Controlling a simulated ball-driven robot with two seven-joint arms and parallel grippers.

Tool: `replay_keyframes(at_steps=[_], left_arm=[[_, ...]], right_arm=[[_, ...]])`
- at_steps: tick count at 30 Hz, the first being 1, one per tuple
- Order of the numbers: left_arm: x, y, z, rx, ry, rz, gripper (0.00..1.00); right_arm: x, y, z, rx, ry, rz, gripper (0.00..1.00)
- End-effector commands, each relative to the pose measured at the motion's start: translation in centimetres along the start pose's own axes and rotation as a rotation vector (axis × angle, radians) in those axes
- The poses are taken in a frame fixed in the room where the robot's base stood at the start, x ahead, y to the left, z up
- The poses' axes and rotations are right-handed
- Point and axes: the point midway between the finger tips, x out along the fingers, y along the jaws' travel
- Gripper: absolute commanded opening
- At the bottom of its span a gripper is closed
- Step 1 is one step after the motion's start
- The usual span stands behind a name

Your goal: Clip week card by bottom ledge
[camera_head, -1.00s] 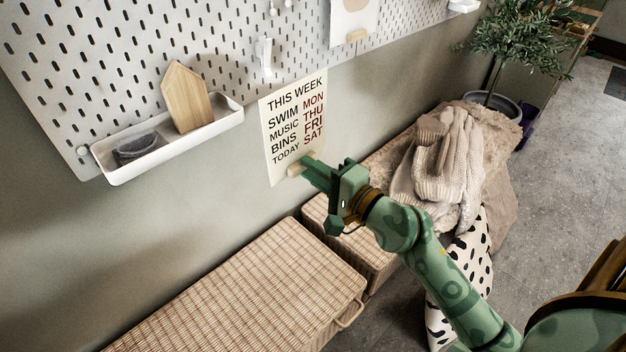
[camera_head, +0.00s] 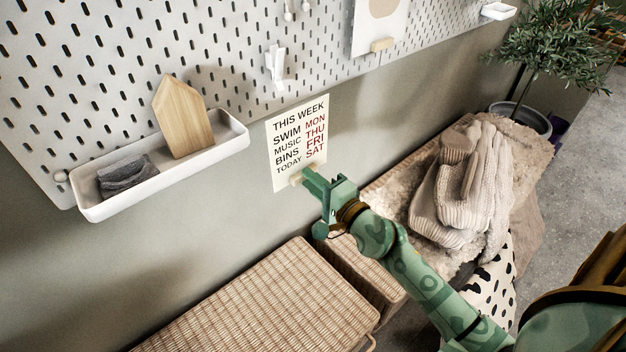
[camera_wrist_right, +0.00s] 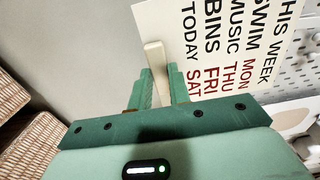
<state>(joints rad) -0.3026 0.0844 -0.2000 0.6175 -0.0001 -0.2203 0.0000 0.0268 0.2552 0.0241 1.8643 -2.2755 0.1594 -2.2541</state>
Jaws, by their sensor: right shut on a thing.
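The cream week card (camera_head: 299,140) hangs below the pegboard, with black and red lettering. In the wrist view the card (camera_wrist_right: 225,45) appears sideways at the upper right. My right gripper (camera_head: 307,177) is shut on a small pale wooden clip (camera_head: 296,179) at the card's bottom edge. In the wrist view the clip (camera_wrist_right: 156,66) stands between the fingers and overlaps the card's edge. A white clip-like holder (camera_head: 275,66) is on the pegboard above the card. I cannot tell whether the card touches the board or wall. My left gripper is not in view.
A white tray (camera_head: 232,138) on the pegboard, left of the card, holds a wooden house shape (camera_head: 183,118) and a dark grey cloth (camera_head: 124,175). Another sheet (camera_head: 378,20) hangs upper right with a wooden clip. Wicker baskets (camera_head: 270,300) and a knitted bundle (camera_head: 465,185) lie below.

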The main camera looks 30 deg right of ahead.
Motion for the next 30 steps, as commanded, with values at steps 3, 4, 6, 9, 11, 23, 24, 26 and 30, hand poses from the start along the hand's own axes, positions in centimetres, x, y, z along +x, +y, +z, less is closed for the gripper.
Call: replay_keyframes(at_steps=[3,4,6,9,11,23,24,26,30], left_arm=[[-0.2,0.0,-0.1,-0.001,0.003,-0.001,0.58],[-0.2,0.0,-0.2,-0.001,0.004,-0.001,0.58],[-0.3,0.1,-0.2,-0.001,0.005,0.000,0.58],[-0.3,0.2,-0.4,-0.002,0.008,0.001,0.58],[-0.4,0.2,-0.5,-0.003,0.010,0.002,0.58],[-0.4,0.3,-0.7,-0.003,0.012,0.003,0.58],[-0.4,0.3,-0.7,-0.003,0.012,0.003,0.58],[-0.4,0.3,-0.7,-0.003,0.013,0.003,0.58],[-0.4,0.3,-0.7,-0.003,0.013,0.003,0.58]], right_arm=[[0.8,-0.2,0.0,0.000,0.000,-0.003,0.00],[1.1,-0.2,0.0,0.000,0.000,-0.002,0.00],[1.8,-0.2,0.0,-0.001,0.000,-0.003,0.00],[2.7,-0.2,0.0,-0.001,0.000,-0.002,0.00],[3.3,-0.2,0.0,-0.002,0.000,-0.002,0.00],[5.8,-0.1,0.1,0.000,0.000,0.000,0.00],[5.9,-0.1,0.1,0.000,0.000,-0.001,0.00],[6.0,-0.1,0.1,-0.001,-0.001,-0.001,0.00],[6.0,-0.1,0.1,-0.001,-0.001,-0.001,0.00]])
